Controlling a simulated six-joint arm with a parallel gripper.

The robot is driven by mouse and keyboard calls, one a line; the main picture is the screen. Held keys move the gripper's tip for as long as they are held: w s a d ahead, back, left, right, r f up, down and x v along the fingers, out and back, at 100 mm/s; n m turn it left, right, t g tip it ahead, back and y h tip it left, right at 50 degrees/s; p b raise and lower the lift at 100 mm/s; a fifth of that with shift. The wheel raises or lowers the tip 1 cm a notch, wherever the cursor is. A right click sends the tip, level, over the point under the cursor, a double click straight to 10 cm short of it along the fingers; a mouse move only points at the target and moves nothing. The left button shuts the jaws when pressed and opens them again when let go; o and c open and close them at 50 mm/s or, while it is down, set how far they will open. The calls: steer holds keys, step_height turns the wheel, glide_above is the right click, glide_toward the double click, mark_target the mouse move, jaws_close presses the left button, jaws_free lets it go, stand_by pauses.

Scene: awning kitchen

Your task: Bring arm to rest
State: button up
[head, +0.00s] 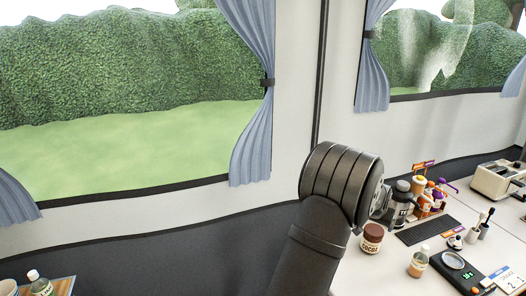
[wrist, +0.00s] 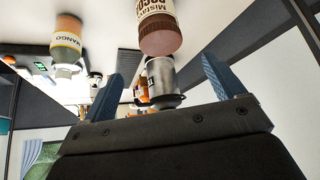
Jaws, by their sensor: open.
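My arm (head: 325,225) rises in the middle of the head view, bent at a thick black joint beside the counter. It hides most of my gripper in that view. In the wrist view, which looks upside down, my gripper (wrist: 163,68) shows two blue fingers spread wide apart. A silver canister (wrist: 165,82) appears between and beyond the fingers, not gripped. A brown cocoa jar (wrist: 160,30) appears above it in that picture. The cocoa jar also stands on the counter in the head view (head: 372,238), just right of my arm.
The white counter (head: 385,270) on the right holds a mango bottle (head: 418,262), a black scale (head: 455,268), a toaster (head: 497,180) and several bottles (head: 430,197). A curtained window (head: 130,110) lies behind on the left. Another bottle (head: 39,284) stands at the lower left.

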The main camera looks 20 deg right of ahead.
mark_target(374, 231)
steer(key=x, duration=1)
steer(key=shift+w+d+f, duration=0.1)
steer(key=shift+f, duration=0.3)
steer(key=shift+r, duration=0.2)
